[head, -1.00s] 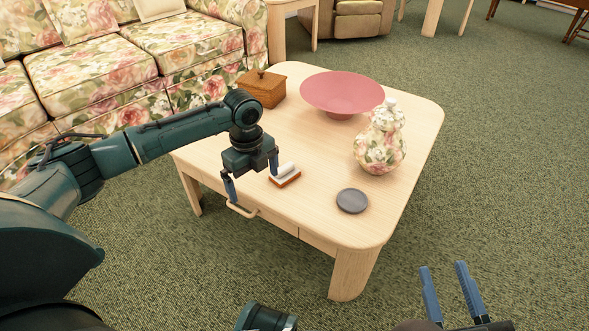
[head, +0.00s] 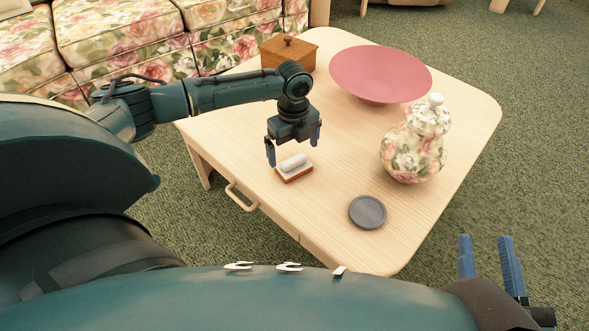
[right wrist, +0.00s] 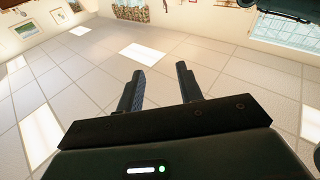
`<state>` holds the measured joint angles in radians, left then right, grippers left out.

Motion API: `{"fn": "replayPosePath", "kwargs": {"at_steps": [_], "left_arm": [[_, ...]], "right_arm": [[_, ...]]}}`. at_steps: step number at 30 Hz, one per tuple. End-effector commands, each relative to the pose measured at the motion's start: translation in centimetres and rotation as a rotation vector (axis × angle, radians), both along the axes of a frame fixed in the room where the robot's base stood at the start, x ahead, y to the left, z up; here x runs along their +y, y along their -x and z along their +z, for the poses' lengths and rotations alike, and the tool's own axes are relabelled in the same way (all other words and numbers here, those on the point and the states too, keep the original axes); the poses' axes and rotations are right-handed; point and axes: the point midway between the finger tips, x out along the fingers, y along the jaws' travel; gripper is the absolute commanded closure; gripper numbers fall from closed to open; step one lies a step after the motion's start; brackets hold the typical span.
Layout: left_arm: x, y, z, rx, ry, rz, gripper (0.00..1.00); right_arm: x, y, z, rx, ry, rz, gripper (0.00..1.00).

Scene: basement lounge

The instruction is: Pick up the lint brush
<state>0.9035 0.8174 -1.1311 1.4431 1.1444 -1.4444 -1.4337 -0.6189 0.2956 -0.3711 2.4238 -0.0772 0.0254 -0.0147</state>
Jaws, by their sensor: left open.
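The lint brush (head: 294,168), a white roller-like top on an orange-brown base, lies on the light wooden coffee table (head: 325,205) near its front edge. My left gripper (head: 293,149) is open and hangs over the brush, its fingers pointing down at either side of it. I cannot tell whether the fingers touch it. My right gripper (head: 486,257) is at the lower right of the head view, off the table, open and empty. It also shows in the right wrist view (right wrist: 158,85), fingers apart, with the ceiling behind.
On the table stand a wooden box (head: 289,53), a pink bowl (head: 380,72), a floral jar with a lid (head: 413,147) and a grey round coaster (head: 367,212). A drawer handle (head: 241,197) sticks out at the front. A floral sofa (head: 120,40) stands behind.

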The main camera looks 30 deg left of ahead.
Motion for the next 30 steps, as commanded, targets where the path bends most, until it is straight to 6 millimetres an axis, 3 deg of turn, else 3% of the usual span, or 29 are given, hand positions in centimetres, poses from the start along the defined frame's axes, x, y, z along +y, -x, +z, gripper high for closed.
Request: {"fn": "replayPosePath", "kwargs": {"at_steps": [9,15,24,30], "left_arm": [[0.1,-0.2,-3.5,0.0,0.0,-0.001,0.0],[0.2,-0.3,-5.9,-0.001,0.0,-0.002,0.0],[0.2,-0.3,-6.2,-0.002,0.001,-0.002,0.0],[0.2,-0.3,-6.2,-0.001,0.0,-0.002,0.16]], "right_arm": [[0.3,0.1,-0.8,-0.002,-0.046,0.022,0.64],[0.1,-0.8,1.8,-0.158,-0.04,0.036,0.64],[0.1,-0.9,2.5,-0.19,-0.036,0.035,0.64],[0.1,-0.9,2.4,-0.19,-0.036,0.035,0.64]]}}
